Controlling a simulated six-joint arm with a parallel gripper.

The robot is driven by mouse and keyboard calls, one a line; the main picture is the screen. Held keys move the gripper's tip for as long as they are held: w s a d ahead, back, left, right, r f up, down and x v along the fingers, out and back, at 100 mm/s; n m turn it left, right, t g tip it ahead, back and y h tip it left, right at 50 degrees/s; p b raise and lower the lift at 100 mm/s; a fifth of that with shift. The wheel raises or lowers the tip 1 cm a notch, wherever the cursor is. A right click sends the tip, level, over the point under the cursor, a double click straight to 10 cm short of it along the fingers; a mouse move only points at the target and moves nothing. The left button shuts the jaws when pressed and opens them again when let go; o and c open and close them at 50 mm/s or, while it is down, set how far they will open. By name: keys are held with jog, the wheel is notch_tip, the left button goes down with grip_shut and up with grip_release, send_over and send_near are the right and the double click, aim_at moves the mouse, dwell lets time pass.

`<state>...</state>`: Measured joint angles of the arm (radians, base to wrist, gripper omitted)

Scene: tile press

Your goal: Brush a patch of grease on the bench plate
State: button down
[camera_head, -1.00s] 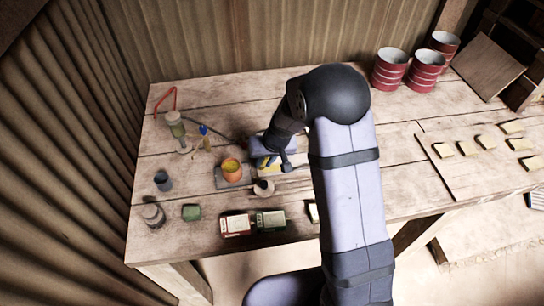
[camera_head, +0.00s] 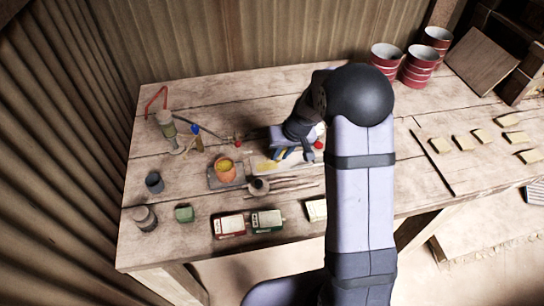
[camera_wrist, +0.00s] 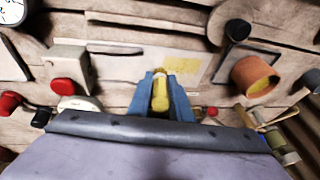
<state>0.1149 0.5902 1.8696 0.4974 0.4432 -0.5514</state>
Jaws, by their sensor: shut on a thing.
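My gripper (camera_wrist: 160,92) is shut on a thin yellow-handled tool, likely the brush (camera_wrist: 160,98); its far end is hard to make out. In the head view my gripper (camera_head: 283,153) is over the pale bench plate (camera_wrist: 125,68). A yellow grease patch (camera_wrist: 183,66) lies on the plate, just beyond the fingertips and slightly right in the wrist view. The patch also shows in the head view (camera_head: 265,165), left of the gripper. I cannot tell whether the tool touches the plate. An orange pot with yellow contents (camera_head: 225,171) stands left of the plate.
A dark round piece (camera_head: 258,186) stands near the pot. Red and green boxes (camera_head: 266,221) lie at the front edge. Red drums (camera_head: 420,67) stand at the back. Pale tiles (camera_head: 463,143) lie at right.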

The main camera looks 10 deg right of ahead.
jog(key=shift+a+r, duration=0.1)
jog(key=shift+a, duration=0.2)
jog(key=shift+s+a+p, duration=0.1)
jog(key=shift+a+p, duration=1.05)
jog(key=shift+a, duration=2.3)
notch_tip(320, 180, up, 2)
jog(key=shift+r+p, duration=0.15)
jog(key=shift+p, duration=0.5)
notch_tip(320, 180, up, 6)
jog(key=p, duration=0.4)
jog(key=shift+f, duration=0.2)
jog(key=shift+w+r+p, duration=0.2)
jog(key=shift+p, duration=0.7)
